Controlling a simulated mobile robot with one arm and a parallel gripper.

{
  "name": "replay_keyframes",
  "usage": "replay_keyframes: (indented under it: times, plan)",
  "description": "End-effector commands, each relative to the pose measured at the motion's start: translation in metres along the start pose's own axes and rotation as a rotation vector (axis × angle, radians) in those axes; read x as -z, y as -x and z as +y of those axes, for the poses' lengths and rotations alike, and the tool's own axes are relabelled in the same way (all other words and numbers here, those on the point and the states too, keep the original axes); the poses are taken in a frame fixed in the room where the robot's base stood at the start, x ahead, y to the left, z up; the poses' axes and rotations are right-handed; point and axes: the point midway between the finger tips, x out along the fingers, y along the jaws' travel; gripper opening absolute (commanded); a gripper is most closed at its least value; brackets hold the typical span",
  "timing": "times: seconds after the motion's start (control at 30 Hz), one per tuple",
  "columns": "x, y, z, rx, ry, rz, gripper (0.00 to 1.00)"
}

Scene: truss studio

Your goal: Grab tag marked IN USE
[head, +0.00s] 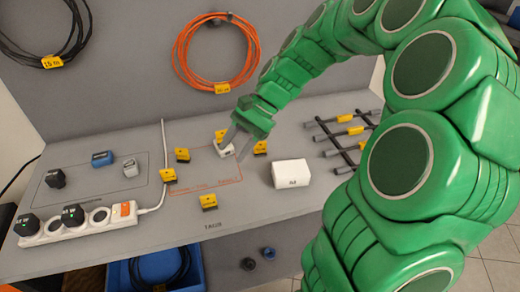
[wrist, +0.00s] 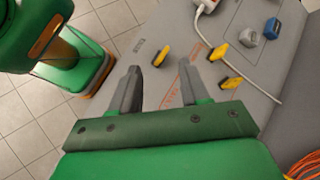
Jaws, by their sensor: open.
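Several small yellow tags stand on the grey bench. In the head view one is at the left (head: 182,154), one below it (head: 168,175), one nearer the front edge (head: 208,201), one right of my fingers (head: 260,148) and one behind them (head: 220,134). Their lettering is too small to read, so I cannot tell which says IN USE. My gripper (head: 237,143) is open and empty above the bench, among the tags. In the wrist view a yellow tag (wrist: 161,55) lies beyond the open fingers (wrist: 160,75), with two more (wrist: 218,51) (wrist: 230,82) to the right.
A small white block (head: 226,149) is by my fingers, and a white box (head: 291,174) stands to their right. A power strip (head: 75,223) with black plugs lies front left. A rack of dark bars (head: 343,137) is at the right. Orange cable (head: 215,52) hangs behind.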

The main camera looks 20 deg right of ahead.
Motion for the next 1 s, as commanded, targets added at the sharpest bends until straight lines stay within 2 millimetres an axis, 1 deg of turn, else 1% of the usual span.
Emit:
replay_keyframes:
  times: [0.03,0.2,0.37,0.5,0.67,0.8,0.9,1.0]
  plan:
    - [0.012,0.001,-0.004,0.023,-0.036,-0.015,0.46]
    - [0.051,0.008,-0.014,0.104,-0.158,-0.054,0.46]
    - [0.089,0.013,-0.018,0.176,-0.279,-0.093,0.46]
    - [0.126,0.018,-0.018,0.24,-0.389,-0.125,0.46]
    - [0.171,0.023,-0.009,0.309,-0.52,-0.159,0.46]
    - [0.21,0.025,0.003,0.366,-0.637,-0.188,0.46]
    - [0.234,0.028,0.012,0.404,-0.71,-0.204,0.46]
    - [0.254,0.029,0.022,0.432,-0.77,-0.215,0.46]
